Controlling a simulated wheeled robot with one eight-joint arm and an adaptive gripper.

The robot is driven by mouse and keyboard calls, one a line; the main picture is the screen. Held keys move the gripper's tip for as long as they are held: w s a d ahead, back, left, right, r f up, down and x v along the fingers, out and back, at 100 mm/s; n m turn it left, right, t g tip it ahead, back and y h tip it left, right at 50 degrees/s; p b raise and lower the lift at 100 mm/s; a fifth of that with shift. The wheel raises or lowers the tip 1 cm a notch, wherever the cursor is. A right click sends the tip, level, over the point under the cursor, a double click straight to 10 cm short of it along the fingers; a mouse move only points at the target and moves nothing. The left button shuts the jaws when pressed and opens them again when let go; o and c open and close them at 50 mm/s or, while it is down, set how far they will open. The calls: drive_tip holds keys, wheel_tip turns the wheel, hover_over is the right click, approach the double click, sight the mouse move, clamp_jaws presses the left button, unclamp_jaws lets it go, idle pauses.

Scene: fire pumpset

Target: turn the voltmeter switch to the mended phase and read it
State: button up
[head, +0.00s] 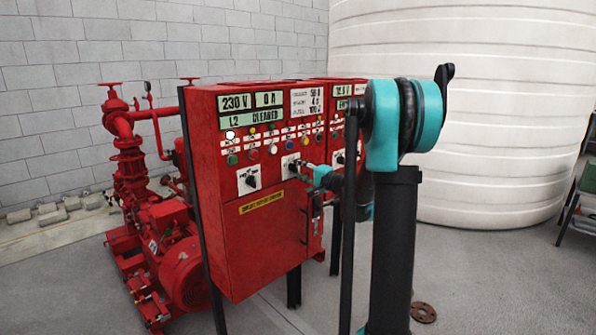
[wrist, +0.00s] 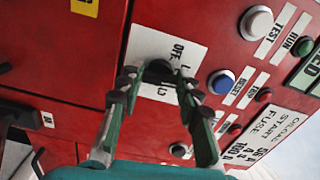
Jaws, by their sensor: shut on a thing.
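The voltmeter switch is a black rotary knob (wrist: 159,68) on a white plate (wrist: 166,50) marked OFF, an L and L3 in the wrist view. My gripper (wrist: 160,80) is shut on the knob, one finger on each side. Exactly where the knob points is hidden by the fingers. In the head view my gripper (head: 304,169) reaches the right-hand switch plate (head: 291,160) on the red panel (head: 262,215). The meter display (head: 235,102) reads 230 V, with 0 A beside it. The line below (head: 250,117) reads L2 CLEARED.
Another rotary switch (head: 249,180) sits left of the gripped one. Buttons and lamps, including a blue button (wrist: 221,82) and a white one (wrist: 257,22), lie close to my fingers. A red pump (head: 175,260) stands left and a white tank (head: 460,110) behind.

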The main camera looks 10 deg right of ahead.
drive_tip(key=m, duration=0.5)
drive_tip(key=shift+m, duration=0.3)
idle(0.4)
drive_tip(key=o, duration=1.2)
drive_tip(key=shift+c, duration=0.2)
drive_tip(key=v, duration=1.2)
